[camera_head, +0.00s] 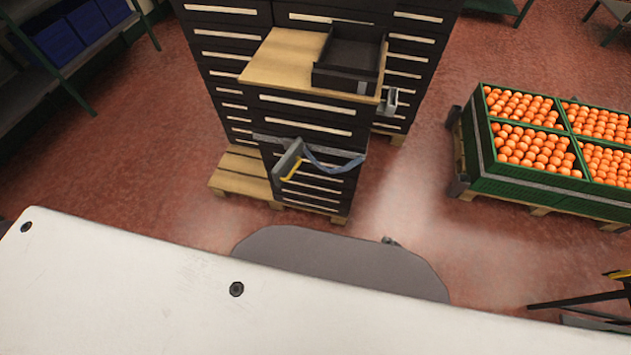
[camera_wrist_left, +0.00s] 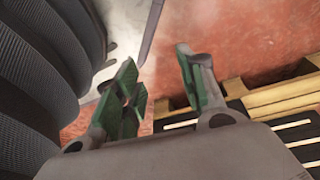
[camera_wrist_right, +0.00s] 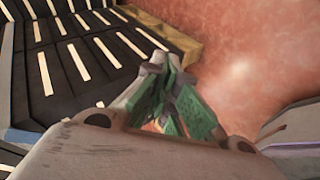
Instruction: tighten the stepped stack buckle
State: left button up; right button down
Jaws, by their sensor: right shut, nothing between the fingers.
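The stepped stack (camera_head: 305,115) is made of dark drawer units with pale handle strips and a light wooden top. A grey buckle with a yellow lever (camera_head: 289,160) sits on its front, and a blue-grey strap (camera_head: 335,168) bows out loosely to the right of it. My right gripper (camera_wrist_right: 170,70) is shut and empty, pointing down over the floor beside dark drawers in the right wrist view. My left gripper (camera_wrist_left: 157,60) is open and empty in the left wrist view, above the floor near a pallet. I cannot make out either gripper in the head view.
A dark open box (camera_head: 348,55) stands on the stack's top, with a small grey metal fitting (camera_head: 389,101) at its side. Green crates of oranges (camera_head: 530,187) stand right on a pallet. Blue bins (camera_head: 58,42) sit on a left shelf. Red floor between is clear.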

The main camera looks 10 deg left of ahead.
jog(key=w+a+r+n+t+y+b, duration=0.3)
jog(key=w+a+r+n+y+b, duration=0.5)
jog(key=w+a+r+n+b, duration=0.55)
pick_arm(q)
jog(key=w+d+r+t+h+b, duration=0.2)
jog(key=w+d+r+b, duration=0.5)
jog(key=w+r+b, duration=0.2)
jog(key=shift+w+t+h+b, duration=0.35)
jog(key=shift+w+b, duration=0.35)
jog(key=shift+w, duration=0.35)
pick_arm(e)
jog(key=s+a+r+n+g+y, duration=0.3)
jog(key=s+a+n+y, duration=0.1)
jog(key=n, duration=0.6)
jog(key=s+a+r+n+g+y, duration=0.3)
jog(key=s+a+r+n, duration=0.1)
jog(key=n, duration=0.6)
jog(key=shift+s+a+g+y, duration=0.3)
jog(key=shift+s+a+y, duration=0.15)
jog(key=shift+a, duration=0.9)
pick_arm(q)
jog(key=shift+r, duration=0.1)
jog(key=shift+d, duration=0.1)
